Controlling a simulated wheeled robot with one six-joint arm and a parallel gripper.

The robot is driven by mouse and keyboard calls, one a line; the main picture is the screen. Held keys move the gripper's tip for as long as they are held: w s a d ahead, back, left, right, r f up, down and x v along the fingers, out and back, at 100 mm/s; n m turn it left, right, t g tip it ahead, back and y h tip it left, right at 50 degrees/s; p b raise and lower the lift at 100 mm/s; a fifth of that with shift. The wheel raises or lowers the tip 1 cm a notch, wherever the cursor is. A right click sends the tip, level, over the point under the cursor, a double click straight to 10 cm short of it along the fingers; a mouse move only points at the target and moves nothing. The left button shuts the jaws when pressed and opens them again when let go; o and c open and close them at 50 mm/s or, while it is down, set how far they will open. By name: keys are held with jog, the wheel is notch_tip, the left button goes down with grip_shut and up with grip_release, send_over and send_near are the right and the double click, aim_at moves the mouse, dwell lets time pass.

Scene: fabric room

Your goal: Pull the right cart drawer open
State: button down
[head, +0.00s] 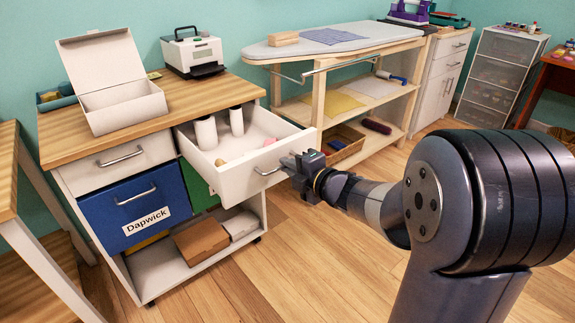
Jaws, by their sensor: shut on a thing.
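The right cart drawer (228,181) is white and stands pulled well out from the cart (65,137). Inside it are two white spools or cylinders (206,133), a pink item and a small yellowish item. My gripper (288,166) is at the drawer's front, shut on its metal handle (268,171). The fingers partly hide the right end of the handle.
The cart's left drawer (118,159) and the blue bin labelled Dapwick (135,204) are in place. An open white box (122,103) and a label printer (192,53) stand on the top. An ironing table (330,45) stands behind. The wooden floor (300,265) in front is clear.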

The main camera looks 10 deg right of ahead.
jog(key=c, duration=1.5)
grip_release()
jog(key=shift+c, duration=0.2)
jog(key=p+v, duration=0.3)
jog(key=v, duration=0.7)
jog(key=shift+s+d, duration=0.25)
jog(key=shift+s, duration=0.05)
jog(key=shift+a, duration=0.1)
jog(key=b+x, duration=0.3)
jog(key=x, duration=0.8)
jog(key=shift+w, duration=0.2)
